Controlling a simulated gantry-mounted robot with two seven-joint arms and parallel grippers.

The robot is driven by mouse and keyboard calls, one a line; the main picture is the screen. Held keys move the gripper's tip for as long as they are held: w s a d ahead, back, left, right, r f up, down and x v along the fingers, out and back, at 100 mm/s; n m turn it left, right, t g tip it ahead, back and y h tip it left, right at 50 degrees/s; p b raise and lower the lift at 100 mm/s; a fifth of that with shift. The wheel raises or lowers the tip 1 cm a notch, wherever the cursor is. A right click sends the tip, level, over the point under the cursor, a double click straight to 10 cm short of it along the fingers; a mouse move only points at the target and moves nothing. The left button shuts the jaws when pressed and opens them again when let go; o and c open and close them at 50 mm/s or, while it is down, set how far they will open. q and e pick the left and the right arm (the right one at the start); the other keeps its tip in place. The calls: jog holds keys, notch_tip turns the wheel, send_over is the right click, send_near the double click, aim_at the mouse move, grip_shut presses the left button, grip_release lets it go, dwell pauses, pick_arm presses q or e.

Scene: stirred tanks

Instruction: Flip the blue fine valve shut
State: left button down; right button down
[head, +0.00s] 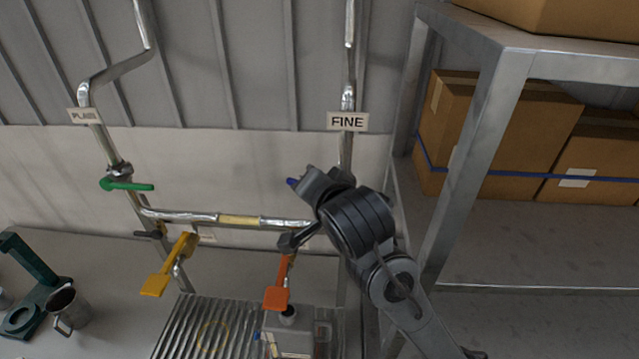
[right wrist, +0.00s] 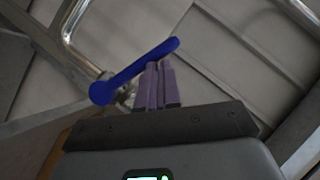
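The blue fine valve lever (right wrist: 133,72) runs slantwise across the right wrist view, from its round hub at the lower left up to its tip. In the head view only a small blue end (head: 293,182) shows beside my right gripper, below the FINE sign (head: 347,122). My right gripper's purple fingers (right wrist: 162,84) are together, with their tips at the lever's outer part. I cannot tell whether they touch it. In the head view, my right wrist hides the fingers and most of the valve. My left gripper is not in view.
A green lever (head: 128,185) is on the left pipe below the PLAIN sign (head: 84,115). A yellow lever (head: 168,266) and an orange lever (head: 278,288) hang lower, above a ribbed tray (head: 185,325). A metal shelf post (head: 468,175) stands close right of my arm.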

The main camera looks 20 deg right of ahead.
jog(key=shift+w+a+f+b, duration=0.2)
jog(key=shift+a+f+b, duration=0.15)
jog(key=shift+f, duration=0.25)
jog(key=shift+w+a+f+b, duration=0.2)
jog(key=shift+a+f, duration=0.15)
jog(key=shift+f, duration=0.2)
